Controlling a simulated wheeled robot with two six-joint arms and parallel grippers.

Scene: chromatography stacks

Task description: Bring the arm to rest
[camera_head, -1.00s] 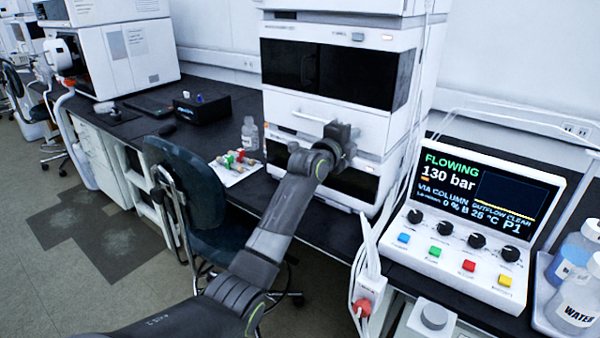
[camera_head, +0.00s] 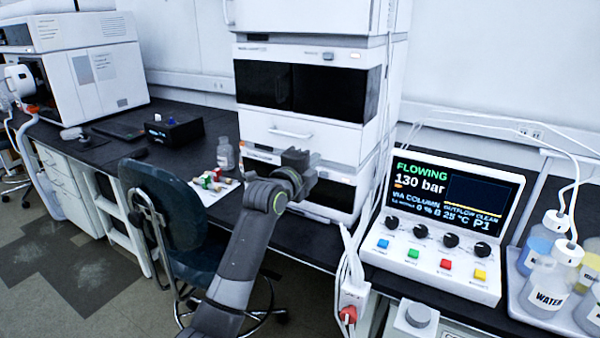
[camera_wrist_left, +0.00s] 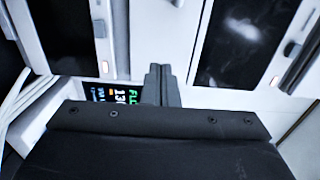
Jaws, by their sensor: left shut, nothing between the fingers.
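My left arm rises from the bottom of the head view. Its gripper (camera_head: 299,165) is in front of the lower modules of the white chromatography stack (camera_head: 325,135). In the left wrist view the gripper's fingers (camera_wrist_left: 161,84) are together with nothing between them. Whether the gripper touches the stack I cannot tell, but no contact shows. The wrist view also shows the stack's dark door panels and part of the control panel's screen (camera_wrist_left: 115,95). My right gripper is not in view.
The control panel (camera_head: 445,225) reads FLOWING, 130 bar. Bottles stand in a tray (camera_head: 515,285) at the right. A blue chair (camera_head: 180,205) stands before the bench. A small bottle (camera_head: 225,154) and coloured fittings on a white sheet (camera_head: 205,191) lie left of the gripper.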

